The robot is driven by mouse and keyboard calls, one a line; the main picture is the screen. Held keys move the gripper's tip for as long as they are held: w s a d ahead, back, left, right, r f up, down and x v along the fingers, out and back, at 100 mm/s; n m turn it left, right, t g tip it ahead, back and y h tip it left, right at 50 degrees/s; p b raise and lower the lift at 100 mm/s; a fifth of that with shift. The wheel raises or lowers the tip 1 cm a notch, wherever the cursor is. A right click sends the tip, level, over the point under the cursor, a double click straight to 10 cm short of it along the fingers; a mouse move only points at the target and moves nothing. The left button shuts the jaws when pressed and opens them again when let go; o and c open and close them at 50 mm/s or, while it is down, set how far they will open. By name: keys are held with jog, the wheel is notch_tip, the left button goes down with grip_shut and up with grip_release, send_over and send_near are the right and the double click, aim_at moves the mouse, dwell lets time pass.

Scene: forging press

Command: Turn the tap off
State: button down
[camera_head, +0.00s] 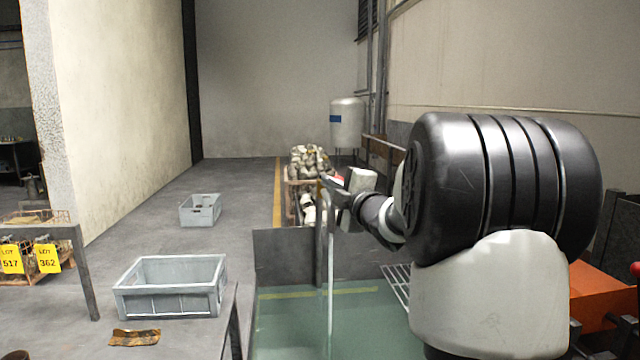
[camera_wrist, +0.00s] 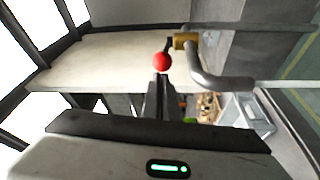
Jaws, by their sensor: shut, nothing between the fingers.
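The tap shows in the wrist view as a brass valve body (camera_wrist: 186,40) with a bent grey spout (camera_wrist: 218,80). A pale stream of water (camera_wrist: 285,84) leaves the spout; in the head view the water (camera_head: 331,275) falls into a tank. The tap's lever ends in a red ball knob (camera_wrist: 162,62). My gripper (camera_wrist: 160,82) is shut and empty, with its fingertips right by the red knob; I cannot tell whether they touch. In the head view my gripper (camera_head: 334,192) is beside the top of the spout, and my arm hides part of the surroundings.
The water tank (camera_head: 285,315) lies below the tap, with a dark upright panel (camera_head: 280,256) behind it. A grey crate (camera_head: 170,300) stands left of the tank, and another crate (camera_head: 200,209) is on the floor farther back. Metal parts (camera_head: 310,160) are heaped behind the tap.

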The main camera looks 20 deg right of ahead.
jog(key=shift+s+d, duration=0.1)
jog(key=shift+d, duration=0.15)
